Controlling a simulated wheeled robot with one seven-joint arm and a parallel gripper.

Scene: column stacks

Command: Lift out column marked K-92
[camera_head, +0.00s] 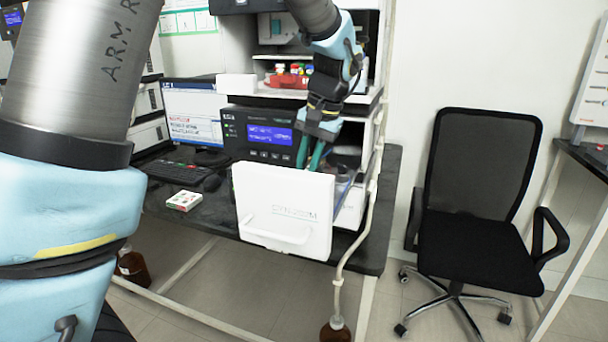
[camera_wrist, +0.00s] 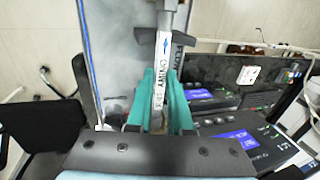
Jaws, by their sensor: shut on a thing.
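In the wrist view my gripper (camera_wrist: 160,108) has its teal fingers closed around a slim column (camera_wrist: 161,72). The column carries a white label with a blue arrow and partly readable lettering like "AMINO"; I cannot read K-92 on it. A grey metal part and a dark bracket (camera_wrist: 205,44) lie near its far end; I cannot tell whether it is seated or free. In the head view my gripper (camera_head: 314,155) points down behind the open white door (camera_head: 285,207) of the instrument stack, which hides the column.
A black module with a blue screen (camera_head: 268,134) is left of my gripper. Red and coloured caps (camera_head: 290,75) sit on the shelf above. A tube (camera_head: 362,225) hangs down the right side. A monitor (camera_head: 193,115), a small box (camera_head: 185,201) and a chair (camera_head: 475,200) stand around.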

